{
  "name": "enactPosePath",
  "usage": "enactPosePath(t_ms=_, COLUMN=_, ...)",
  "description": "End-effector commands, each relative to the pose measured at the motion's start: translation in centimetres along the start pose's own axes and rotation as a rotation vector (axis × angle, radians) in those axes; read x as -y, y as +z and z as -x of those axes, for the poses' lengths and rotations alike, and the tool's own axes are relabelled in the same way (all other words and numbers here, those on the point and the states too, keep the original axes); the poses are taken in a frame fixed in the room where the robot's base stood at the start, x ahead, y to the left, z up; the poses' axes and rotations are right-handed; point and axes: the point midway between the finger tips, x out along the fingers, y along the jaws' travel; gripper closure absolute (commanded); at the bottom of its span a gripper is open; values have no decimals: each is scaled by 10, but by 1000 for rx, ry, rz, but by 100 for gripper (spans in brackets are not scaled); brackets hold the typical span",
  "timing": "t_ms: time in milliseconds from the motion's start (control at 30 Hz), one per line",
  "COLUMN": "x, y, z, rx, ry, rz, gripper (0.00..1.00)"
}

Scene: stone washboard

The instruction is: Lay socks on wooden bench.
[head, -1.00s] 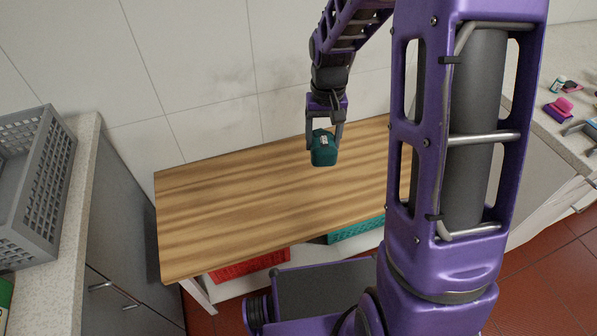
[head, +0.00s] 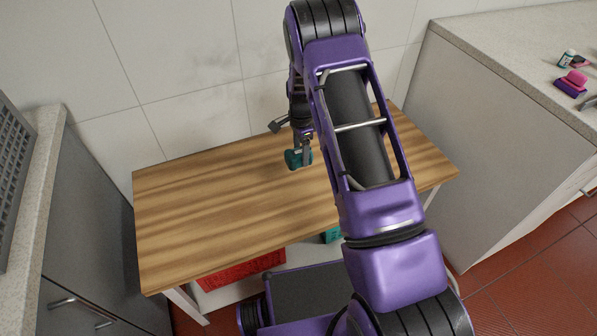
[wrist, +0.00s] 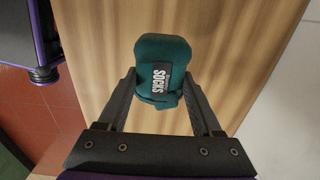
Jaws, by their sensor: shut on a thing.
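The socks (wrist: 163,70) are a dark teal folded bundle with a black label reading "SOCKS". In the wrist view they sit between the two fingers of my gripper (wrist: 160,100), which is shut on them. In the head view the socks (head: 296,159) show at the end of my gripper (head: 303,150), partly hidden by it, over the back middle of the wooden bench (head: 215,215). The bench has a flat striped wood top. I cannot tell whether the socks touch the bench top or hang just above it.
The bench top is otherwise bare, with free room to the left. A tiled wall (head: 185,75) stands behind. Counters flank it; the right counter (head: 500,65) carries small items.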

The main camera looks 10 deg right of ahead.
Motion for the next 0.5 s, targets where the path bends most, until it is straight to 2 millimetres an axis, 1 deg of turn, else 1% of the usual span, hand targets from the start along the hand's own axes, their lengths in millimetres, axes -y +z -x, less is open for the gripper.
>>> enactPosePath(t_ms=33, x=-1, y=0, z=-13, rx=0, ry=2, rz=0, gripper=93)
enactPosePath(t_ms=100, x=-1, y=-1, z=-24, rx=0, ry=2, rz=0, gripper=93)
enactPosePath(t_ms=367, x=0, y=-1, z=-46, rx=0, ry=0, rz=2, gripper=93)
enactPosePath(t_ms=500, x=-1, y=0, z=-67, rx=0, ry=2, rz=2, gripper=93)
